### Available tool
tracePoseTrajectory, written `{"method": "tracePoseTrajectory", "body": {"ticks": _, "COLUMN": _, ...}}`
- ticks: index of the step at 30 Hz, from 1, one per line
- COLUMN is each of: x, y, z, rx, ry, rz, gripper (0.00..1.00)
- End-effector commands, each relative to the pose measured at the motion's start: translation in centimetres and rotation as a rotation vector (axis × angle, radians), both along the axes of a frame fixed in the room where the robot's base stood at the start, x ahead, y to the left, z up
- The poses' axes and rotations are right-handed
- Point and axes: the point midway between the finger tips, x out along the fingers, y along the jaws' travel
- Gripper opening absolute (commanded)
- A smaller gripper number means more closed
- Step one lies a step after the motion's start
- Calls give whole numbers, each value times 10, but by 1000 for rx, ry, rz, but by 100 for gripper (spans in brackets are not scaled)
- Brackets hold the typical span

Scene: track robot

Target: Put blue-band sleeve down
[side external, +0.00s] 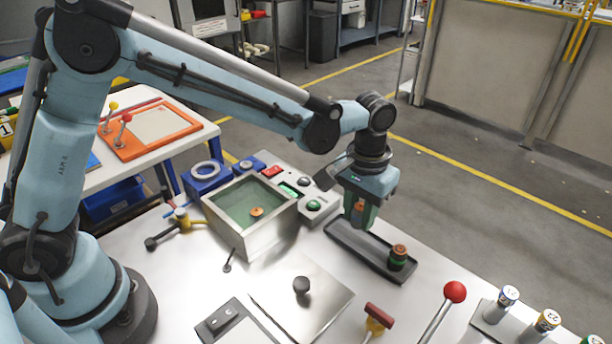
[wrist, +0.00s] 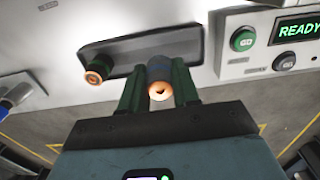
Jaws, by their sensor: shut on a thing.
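My gripper (side external: 361,213) is shut on the blue-band sleeve (wrist: 159,88), a copper-coloured sleeve with a dull blue band, held between green fingers in the wrist view. In the side view the fingers cover most of it, and its copper end (side external: 358,207) shows. The gripper points down over the far-left end of a long dark tray (side external: 345,241), which also shows in the wrist view (wrist: 122,51). I cannot tell whether the sleeve touches the tray floor.
A control box with buttons (side external: 314,206) and a READY display (wrist: 298,30) stands close beside the tray. An open metal bin (side external: 246,226) holds a small copper piece. A knobbed metal plate (side external: 320,308), a red-ball lever (side external: 455,292) and numbered cylinders (side external: 547,320) are nearer the camera.

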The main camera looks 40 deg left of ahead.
Motion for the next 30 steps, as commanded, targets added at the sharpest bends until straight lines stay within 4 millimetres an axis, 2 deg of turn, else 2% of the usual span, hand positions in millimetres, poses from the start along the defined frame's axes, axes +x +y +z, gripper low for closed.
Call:
{"method": "tracePoseTrajectory", "body": {"ticks": 10, "x": 2, "y": 1, "z": -38, "rx": 0, "ry": 0, "rz": 0, "gripper": 0}}
{"method": "tracePoseTrajectory", "body": {"ticks": 23, "x": 1, "y": 1, "z": -44, "rx": 0, "ry": 0, "rz": 1, "gripper": 0}}
{"method": "tracePoseTrajectory", "body": {"ticks": 24, "x": 1, "y": 1, "z": -44, "rx": 0, "ry": 0, "rz": 1, "gripper": 32}}
{"method": "tracePoseTrajectory", "body": {"ticks": 29, "x": 1, "y": 1, "z": -44, "rx": 0, "ry": 0, "rz": 1, "gripper": 56}}
{"method": "tracePoseTrajectory", "body": {"ticks": 30, "x": 1, "y": 1, "z": -44, "rx": 0, "ry": 0, "rz": 1, "gripper": 56}}
